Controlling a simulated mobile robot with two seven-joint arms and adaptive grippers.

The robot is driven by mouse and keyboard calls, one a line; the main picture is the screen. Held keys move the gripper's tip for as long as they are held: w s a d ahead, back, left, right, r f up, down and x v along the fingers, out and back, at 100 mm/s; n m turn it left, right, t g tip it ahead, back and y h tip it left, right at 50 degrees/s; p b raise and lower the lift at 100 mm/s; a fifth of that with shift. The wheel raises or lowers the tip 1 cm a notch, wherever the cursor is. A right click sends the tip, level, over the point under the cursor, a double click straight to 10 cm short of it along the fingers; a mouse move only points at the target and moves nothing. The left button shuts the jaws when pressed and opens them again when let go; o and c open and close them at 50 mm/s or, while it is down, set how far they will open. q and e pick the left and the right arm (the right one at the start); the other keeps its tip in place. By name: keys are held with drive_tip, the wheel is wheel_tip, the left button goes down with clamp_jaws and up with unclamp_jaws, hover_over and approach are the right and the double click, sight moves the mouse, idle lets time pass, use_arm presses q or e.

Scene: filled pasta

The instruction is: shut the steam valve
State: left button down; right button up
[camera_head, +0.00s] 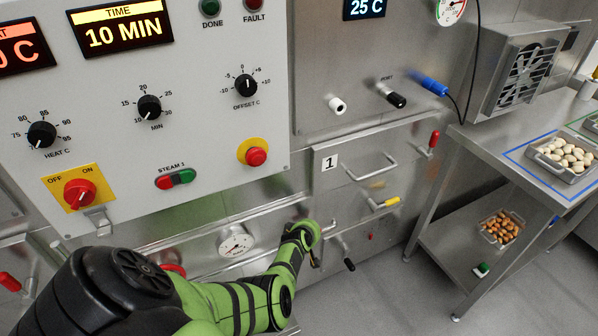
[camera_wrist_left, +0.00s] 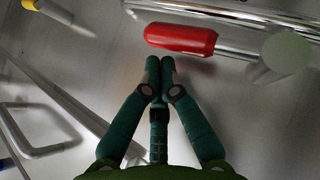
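My left arm reaches in from the bottom left in the head view, its green wrist near the lower front of the machine; the fingers are hard to make out there. In the left wrist view my left gripper (camera_wrist_left: 160,66) has its two green fingertips together, with nothing seen between them. A red valve handle (camera_wrist_left: 180,39) on a metal stem lies just beyond the tips, seemingly apart from them. No label shows which handle is the steam valve. The head view shows a red handle (camera_head: 434,140), a yellow handle (camera_head: 385,203) and a black-tipped handle (camera_head: 348,264). My right gripper is out of view.
A door marked 1 (camera_head: 330,162) has a bar handle (camera_head: 372,170). A pressure gauge (camera_head: 235,242) sits beside my arm. The control panel (camera_head: 210,120) hangs above. A steel table (camera_head: 480,150) with trays stands at right; floor before it is clear.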

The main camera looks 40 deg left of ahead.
use_arm(q)
wheel_tip(320, 180, up, 5)
drive_tip(key=p, duration=0.4)
drive_tip(key=shift+r, duration=0.1)
drive_tip(key=s+d+r+p, duration=0.2)
drive_tip(key=d+r+p, duration=0.1)
drive_tip(key=r, duration=0.3)
drive_tip(key=shift+s+d+r+p, duration=0.3)
drive_tip(key=shift+s+d+p, duration=0.05)
drive_tip(key=shift+d, duration=0.25)
